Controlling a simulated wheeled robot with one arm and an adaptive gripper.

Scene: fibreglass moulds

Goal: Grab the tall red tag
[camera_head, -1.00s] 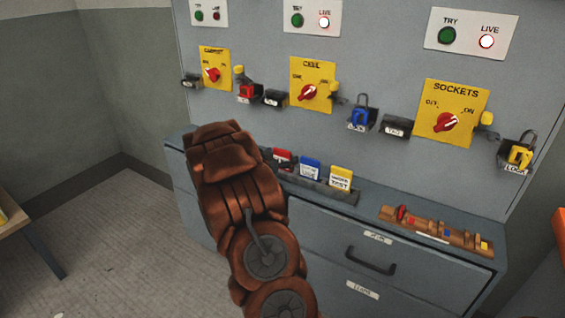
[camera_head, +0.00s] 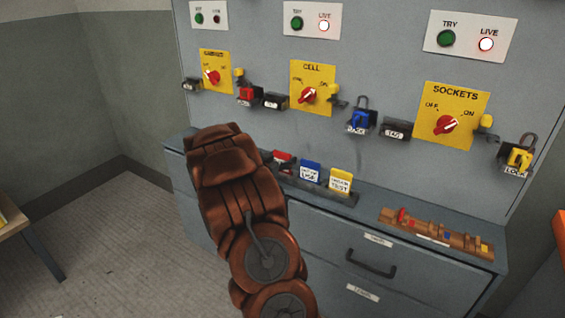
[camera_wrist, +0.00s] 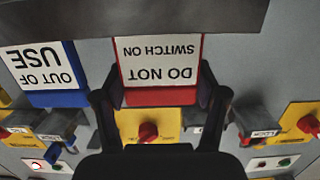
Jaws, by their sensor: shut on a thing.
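The red tag (camera_wrist: 160,97), with a white label reading "DO NOT SWITCH ON", shows upside down in the wrist view. My gripper (camera_wrist: 158,88) is shut on it, one dark finger at each side edge. In the head view the red tag (camera_head: 283,156) shows at the left end of the tag rack, just right of my arm. My arm hides the gripper there. Whether the tag's lower end still sits in the rack is hard to tell.
A blue "OUT OF USE" tag (camera_wrist: 45,75) is close beside the red one. A yellow tag (camera_head: 341,181) stands in the rack right of the blue. Padlocks and yellow switch plates (camera_head: 313,88) line the panel behind.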

